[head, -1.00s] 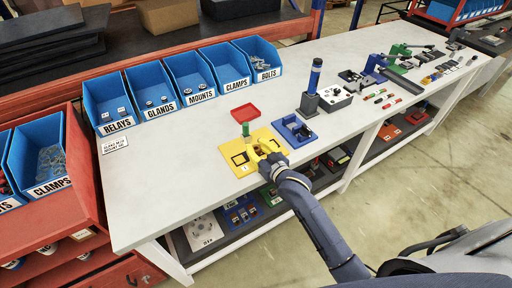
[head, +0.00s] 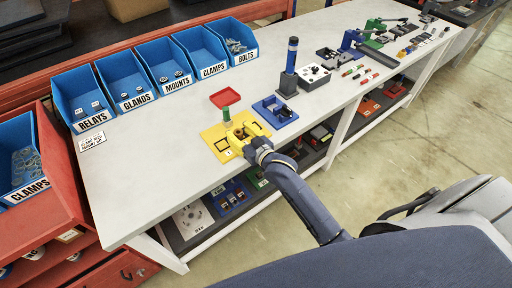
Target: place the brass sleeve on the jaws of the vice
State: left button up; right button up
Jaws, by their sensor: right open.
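My right gripper (head: 243,136) is over the yellow board (head: 212,133) near the front edge of the bench. Its jaws are open, but they are small and blend with yellow parts there. I cannot make out a brass sleeve; it may be hidden by the gripper or too small to tell. A blue device (head: 350,43) further back along the bench looks like the vice, well apart from my gripper; its jaws are too small to make out. My left gripper is not in view.
A blue fixture (head: 283,117) and a dark blue upright cylinder (head: 292,55) are to the right. Labelled blue bins (head: 130,85) line the back. The bench's left part (head: 150,180) is clear.

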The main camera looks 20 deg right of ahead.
jog(key=v, duration=1.6)
jog(key=s+d+f+g+h, duration=0.1)
jog(key=s+f+g, duration=0.15)
jog(key=f, duration=1.05)
jog(key=s+d+f+g+h, duration=0.15)
jog(key=s+f, duration=0.25)
jog(key=f, duration=0.9)
jog(key=s+d+f+g+h, duration=0.1)
jog(key=s+f+g, duration=0.2)
jog(key=f, duration=1)
jog(key=s+f+g, duration=0.5)
jog(key=s+f, duration=1.3)
jog(key=s, duration=0.3)
jog(key=shift+s+d+f+g, duration=0.25)
jog(key=shift+s+d+g, duration=0.05)
jog(key=shift+s+d, duration=0.1)
jog(key=shift+o, duration=0.6)
jog(key=s+f+n+g, duration=0.1)
jog(key=s+f+g, duration=0.1)
jog(key=s, duration=0.8)
jog(key=shift+a+f, duration=0.15)
jog(key=shift+f, duration=0.5)
jog(key=shift+h, duration=0.25)
